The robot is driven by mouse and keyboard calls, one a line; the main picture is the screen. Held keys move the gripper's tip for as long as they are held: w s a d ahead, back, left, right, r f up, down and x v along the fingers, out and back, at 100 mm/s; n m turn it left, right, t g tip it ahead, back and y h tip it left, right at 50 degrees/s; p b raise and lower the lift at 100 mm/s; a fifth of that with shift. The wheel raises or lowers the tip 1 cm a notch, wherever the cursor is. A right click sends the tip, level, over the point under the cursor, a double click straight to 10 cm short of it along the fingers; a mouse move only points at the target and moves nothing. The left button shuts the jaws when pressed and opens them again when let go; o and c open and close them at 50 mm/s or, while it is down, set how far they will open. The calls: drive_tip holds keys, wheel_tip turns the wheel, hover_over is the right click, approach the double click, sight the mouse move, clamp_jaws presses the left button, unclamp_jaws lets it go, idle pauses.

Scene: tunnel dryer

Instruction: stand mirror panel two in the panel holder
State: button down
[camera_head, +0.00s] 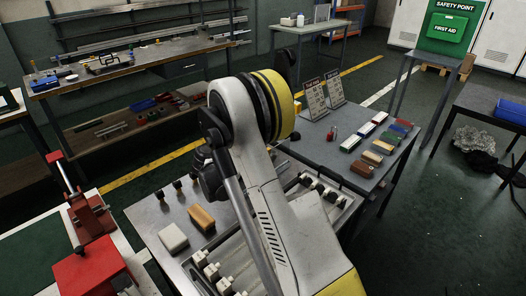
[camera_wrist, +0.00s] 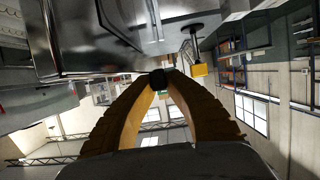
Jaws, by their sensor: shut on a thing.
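My gripper (camera_wrist: 158,84) shows in the wrist view as two brown curved fingers that meet at their tips. It is shut on a small dark thing (camera_wrist: 158,77), seen end-on. I cannot tell whether this is mirror panel two. In the head view my arm fills the middle, and I cannot make out the fingertips. I cannot clearly pick out any mirror panel or the panel holder. A large shiny grey surface (camera_wrist: 90,40) fills the upper left of the wrist view.
The near grey table holds a white block (camera_head: 173,238), an orange-brown block (camera_head: 201,218) and several dark knobs. The right table holds two upright sign boards (camera_head: 315,98) and rows of coloured blocks (camera_head: 372,158). A red device (camera_head: 88,215) stands at left.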

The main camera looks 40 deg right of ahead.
drive_tip(key=shift+f, duration=0.2)
drive_tip(key=shift+f+b, duration=0.3)
drive_tip(key=shift+b, duration=0.1)
drive_tip(key=shift+f+b, duration=1.1)
drive_tip(key=shift+f, duration=0.15)
drive_tip(key=c, duration=1.4)
unclamp_jaws()
drive_tip(key=shift+c, duration=0.2)
drive_tip(key=v, duration=1.2)
